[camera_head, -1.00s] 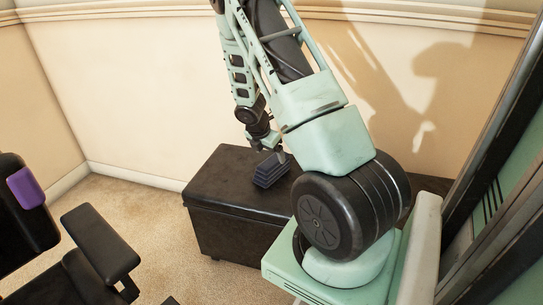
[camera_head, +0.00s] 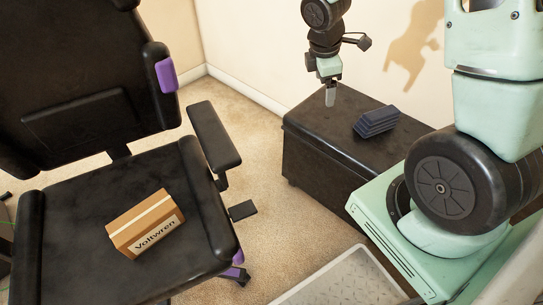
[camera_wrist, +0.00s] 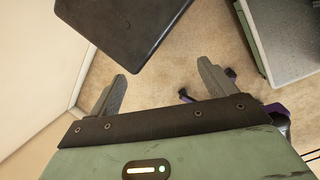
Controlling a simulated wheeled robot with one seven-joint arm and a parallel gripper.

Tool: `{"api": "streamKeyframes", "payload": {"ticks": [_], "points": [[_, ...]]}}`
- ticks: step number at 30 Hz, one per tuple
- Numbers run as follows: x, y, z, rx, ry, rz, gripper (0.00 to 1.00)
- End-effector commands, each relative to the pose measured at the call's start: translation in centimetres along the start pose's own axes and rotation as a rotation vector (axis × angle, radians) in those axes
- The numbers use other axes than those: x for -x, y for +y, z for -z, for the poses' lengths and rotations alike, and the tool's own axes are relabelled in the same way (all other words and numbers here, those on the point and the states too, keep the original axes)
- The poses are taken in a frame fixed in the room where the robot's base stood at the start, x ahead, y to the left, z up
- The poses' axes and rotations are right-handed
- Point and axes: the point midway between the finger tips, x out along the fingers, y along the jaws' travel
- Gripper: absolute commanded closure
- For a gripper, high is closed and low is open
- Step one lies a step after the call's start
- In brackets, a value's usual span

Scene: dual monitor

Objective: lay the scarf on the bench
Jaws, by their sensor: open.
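The scarf (camera_head: 376,121) is a dark blue folded stack lying on the right part of the top of the black bench (camera_head: 310,150). The bench is a dark, box-like seat against the wall. My gripper (camera_head: 330,97) is left of the scarf, above the bench top and apart from the scarf. In the wrist view my gripper (camera_wrist: 162,72) is open, with nothing between its fingers. The bench (camera_wrist: 120,25) shows there beyond the fingers, and the scarf is out of that view.
A black office chair (camera_head: 75,255) with purple parts stands at the left. A cardboard box (camera_head: 146,223) marked "Voltwren" sits on its seat. Carpet (camera_head: 285,220) lies clear between chair and bench. The wall (camera_head: 250,45) is close behind the bench.

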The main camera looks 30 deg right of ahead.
Motion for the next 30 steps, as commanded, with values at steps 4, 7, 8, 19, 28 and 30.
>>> {"api": "streamKeyframes", "payload": {"ticks": [4,7,8,19,28,30], "points": [[7.4,-8.1,10.4,-0.174,0.126,0.038,0.17],[11.3,-15.0,14.3,-0.283,0.174,0.099,0.17],[12.2,-17.0,15.0,-0.311,0.182,0.116,0.17],[16.4,-28.9,16.1,-0.485,0.181,0.232,0.17],[16.6,-28.7,16.1,-0.486,0.181,0.232,0.17],[17.2,-28.6,16.0,-0.486,0.182,0.232,0.17]]}}
